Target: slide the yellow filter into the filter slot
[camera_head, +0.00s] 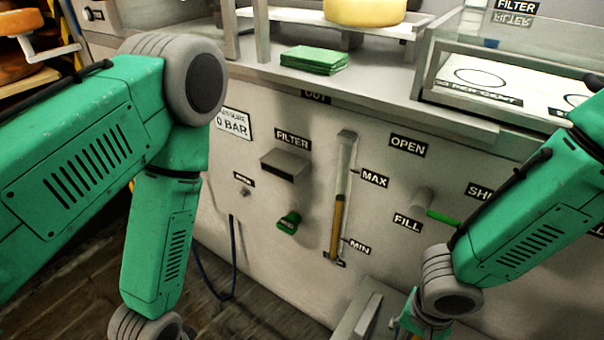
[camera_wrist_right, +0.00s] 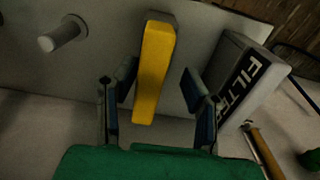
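The yellow filter (camera_wrist_right: 154,75) is a long bar in the right wrist view, with a grey piece at its far end. I cannot make it out in the head view. My right gripper (camera_wrist_right: 158,78) is open, its two fingers on either side of the filter with visible gaps. Only a little of it shows at the bottom of the head view (camera_head: 405,325). The filter slot (camera_head: 285,165) is a grey box with a dark opening on the machine's front, under a FILTER label. My left arm runs off the bottom edge, so its gripper is out of sight.
A grey box labelled FILTER (camera_wrist_right: 243,72) stands beside the right gripper. A green knob (camera_head: 288,222), a level gauge (camera_head: 338,215) and a green-handled fill valve (camera_head: 440,214) are on the front panel. Green cloths (camera_head: 313,60) lie on the counter.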

